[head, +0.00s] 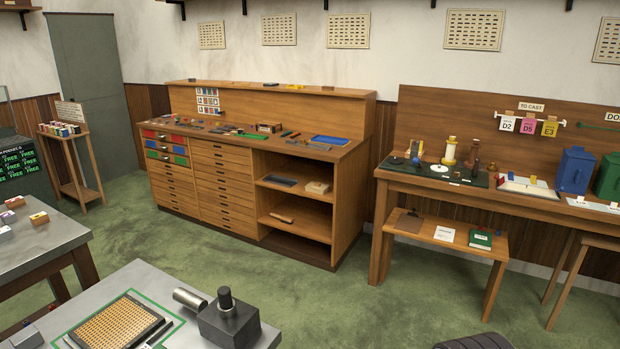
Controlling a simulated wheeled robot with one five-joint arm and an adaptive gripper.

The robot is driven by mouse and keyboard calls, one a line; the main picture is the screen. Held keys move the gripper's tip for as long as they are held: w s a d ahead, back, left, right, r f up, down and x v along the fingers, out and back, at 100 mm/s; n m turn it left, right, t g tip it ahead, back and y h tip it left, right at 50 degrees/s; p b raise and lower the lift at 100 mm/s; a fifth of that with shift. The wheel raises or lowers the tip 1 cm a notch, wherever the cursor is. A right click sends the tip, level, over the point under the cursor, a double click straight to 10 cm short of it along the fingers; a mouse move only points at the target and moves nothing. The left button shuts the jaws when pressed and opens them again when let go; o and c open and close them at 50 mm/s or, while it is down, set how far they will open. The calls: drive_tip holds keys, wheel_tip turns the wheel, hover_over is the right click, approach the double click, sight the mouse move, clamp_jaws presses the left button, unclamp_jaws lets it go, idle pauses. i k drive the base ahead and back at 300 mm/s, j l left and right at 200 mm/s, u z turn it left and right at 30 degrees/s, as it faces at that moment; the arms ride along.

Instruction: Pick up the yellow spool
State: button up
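A cream-and-yellow upright spool-like piece (449,152) stands on the dark mat (425,172) of the right-hand wooden bench. It is the likeliest yellow spool, but it is small in the head view.
A wooden drawer cabinet (222,180) stands left of the bench. Grey tables (145,274) fill the near left. A stool (590,242) stands at the right. A dark rounded object (474,342) shows at the bottom edge. Green floor (400,300) before the bench looks mostly clear.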

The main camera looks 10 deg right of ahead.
sight(448, 160)
drive_tip(key=i+l+z, duration=0.4)
drive_tip(key=i, duration=0.45)
drive_tip(key=i+z, duration=0.35)
drive_tip(key=i, duration=0.45)
drive_tip(key=i+j, duration=0.1)
drive_tip(key=i, duration=1.8)
drive_tip(key=i+z, duration=0.25)
drive_tip(key=i, duration=0.25)
drive_tip(key=i+j+z, duration=0.25)
drive_tip(key=i, duration=0.3)
drive_tip(key=l, duration=0.1)
